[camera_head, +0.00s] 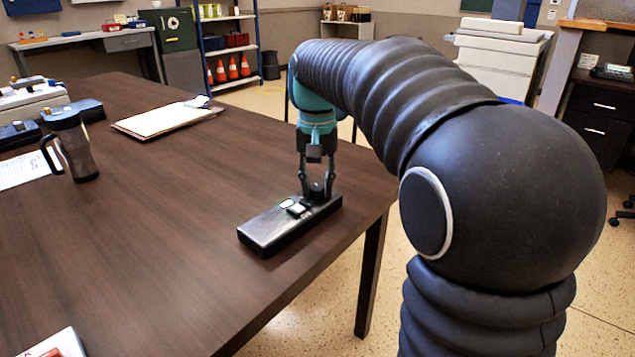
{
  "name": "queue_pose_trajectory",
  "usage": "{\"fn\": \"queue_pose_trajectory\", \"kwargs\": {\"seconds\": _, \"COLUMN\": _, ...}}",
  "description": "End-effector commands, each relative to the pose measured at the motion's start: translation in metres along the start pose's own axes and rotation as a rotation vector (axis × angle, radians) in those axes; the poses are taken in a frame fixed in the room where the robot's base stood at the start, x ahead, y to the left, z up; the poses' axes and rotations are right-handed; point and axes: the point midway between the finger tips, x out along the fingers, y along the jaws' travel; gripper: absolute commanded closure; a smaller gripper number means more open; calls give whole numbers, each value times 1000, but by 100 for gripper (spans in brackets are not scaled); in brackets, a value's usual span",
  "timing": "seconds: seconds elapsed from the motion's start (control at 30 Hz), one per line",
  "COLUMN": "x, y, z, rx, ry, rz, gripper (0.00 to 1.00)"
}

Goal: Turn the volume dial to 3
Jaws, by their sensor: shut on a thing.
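A black box-shaped device (268,233) lies on the dark wooden table (185,215) near its right edge. A small light-coloured display or label and a pale switch (297,208) show on its top. The dark volume dial (317,190) stands at the device's far right end. My gripper (317,188) points straight down over that end, its two fingers on either side of the dial and shut on it. The dial's markings and pointer are too small to read, so its setting cannot be told.
A dark travel mug (75,150) stands at the left, beside papers and other devices. A clipboard (165,120) lies further back on the table. The table around the device is clear. A paper item (58,343) lies at the near left edge.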

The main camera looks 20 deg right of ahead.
Motion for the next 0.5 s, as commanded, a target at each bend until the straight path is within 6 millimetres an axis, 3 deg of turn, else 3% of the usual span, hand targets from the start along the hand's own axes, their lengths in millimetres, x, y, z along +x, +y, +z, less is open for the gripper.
{"fn": "queue_pose_trajectory", "kwargs": {"seconds": 0.5, "x": 0, "y": 0, "z": 0, "rx": 192, "ry": 0, "rz": -1, "gripper": 100}}
